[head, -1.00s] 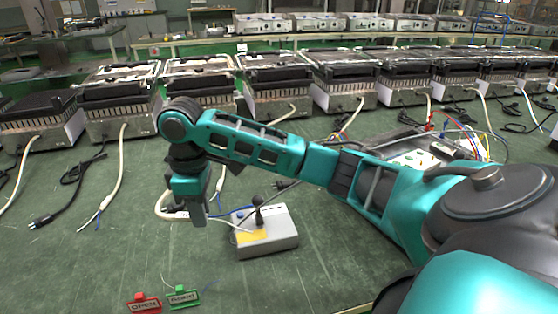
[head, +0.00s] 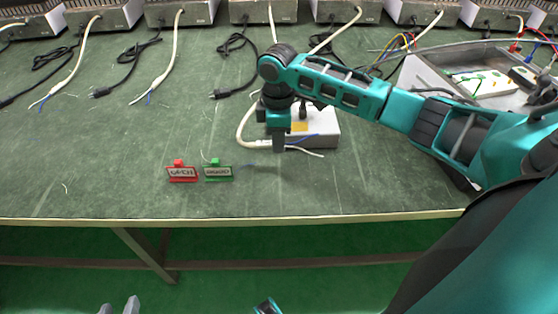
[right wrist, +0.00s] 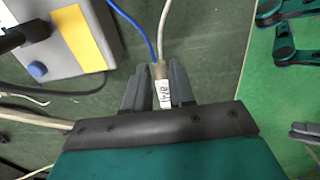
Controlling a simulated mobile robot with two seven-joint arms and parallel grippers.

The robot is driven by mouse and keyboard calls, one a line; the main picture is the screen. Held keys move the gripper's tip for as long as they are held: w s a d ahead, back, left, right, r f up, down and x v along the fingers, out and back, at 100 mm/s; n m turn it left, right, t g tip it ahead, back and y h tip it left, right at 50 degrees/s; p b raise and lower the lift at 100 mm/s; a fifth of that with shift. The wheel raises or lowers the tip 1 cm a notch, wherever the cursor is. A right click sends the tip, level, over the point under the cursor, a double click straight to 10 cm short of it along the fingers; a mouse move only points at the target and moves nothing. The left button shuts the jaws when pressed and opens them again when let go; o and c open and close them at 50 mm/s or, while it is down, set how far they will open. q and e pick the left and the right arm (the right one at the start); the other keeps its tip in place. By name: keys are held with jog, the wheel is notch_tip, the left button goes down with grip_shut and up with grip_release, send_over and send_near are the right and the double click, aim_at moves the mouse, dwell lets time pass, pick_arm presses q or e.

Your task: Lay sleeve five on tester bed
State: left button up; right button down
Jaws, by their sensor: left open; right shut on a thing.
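The tester is a grey box (head: 325,132) with a yellow patch, partly hidden behind my right arm in the head view. The right wrist view shows its yellow patch, blue button and black lever (right wrist: 65,40) at the upper left. My right gripper (right wrist: 158,82) is shut on a cable sleeve (right wrist: 162,92) with a white printed tag. A blue and a white wire run up from the sleeve. In the head view this gripper (head: 279,148) is just in front of the tester, apart from its top. My left gripper (head: 118,307) is open and empty at the bottom edge.
Several heater units with white and black cables line the back. A metal tray (head: 440,78) with wires is at the right. The table's front left is mostly clear.

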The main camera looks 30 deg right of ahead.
aim_at(278, 166)
notch_tip(278, 166, down, 2)
jog(key=shift+f, duration=0.1)
notch_tip(278, 166, down, 5)
jog(key=shift+r+b, duration=0.1)
jog(key=shift+b, duration=0.95)
jog(key=c, duration=1.4)
grip_release()
jog(key=o, duration=0.5)
jog(key=shift+c, duration=0.2)
